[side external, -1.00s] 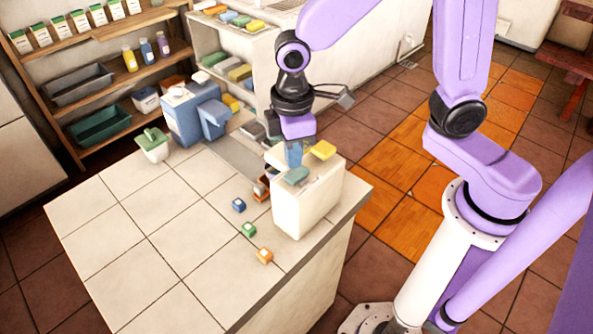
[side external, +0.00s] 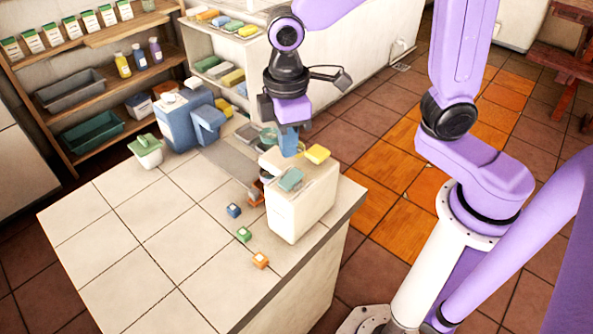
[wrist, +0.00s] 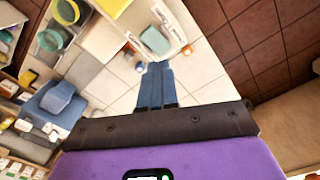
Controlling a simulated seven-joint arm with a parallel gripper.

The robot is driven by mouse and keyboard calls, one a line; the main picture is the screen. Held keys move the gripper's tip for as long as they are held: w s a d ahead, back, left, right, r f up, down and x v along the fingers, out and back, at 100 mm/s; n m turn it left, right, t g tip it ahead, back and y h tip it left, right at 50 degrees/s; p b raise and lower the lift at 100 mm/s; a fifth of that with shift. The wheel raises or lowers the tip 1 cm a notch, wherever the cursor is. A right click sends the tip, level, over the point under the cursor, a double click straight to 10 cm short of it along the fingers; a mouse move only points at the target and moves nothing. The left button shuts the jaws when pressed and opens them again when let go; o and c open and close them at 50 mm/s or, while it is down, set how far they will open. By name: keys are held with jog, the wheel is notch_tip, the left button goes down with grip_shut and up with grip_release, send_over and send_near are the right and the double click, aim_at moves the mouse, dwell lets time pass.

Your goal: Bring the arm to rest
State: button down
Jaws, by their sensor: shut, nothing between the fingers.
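My gripper (side external: 288,143) has blue fingers that point down over the far end of the white box on the tiled counter (side external: 120,240). In the wrist view the fingers (wrist: 155,68) lie side by side, shut, with nothing held between them. The fingertips appear above the box top; I cannot tell the exact gap. My purple arm reaches in from the upper right.
A blue container (side external: 180,122) and a lidded pot (side external: 147,152) stand farther back. The counter's front left is clear.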

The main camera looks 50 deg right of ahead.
jog(key=s+d, duration=1.2)
jog(key=s, duration=0.4)
jog(key=shift+d+r+n, duration=0.15)
jog(key=shift+n, duration=0.15)
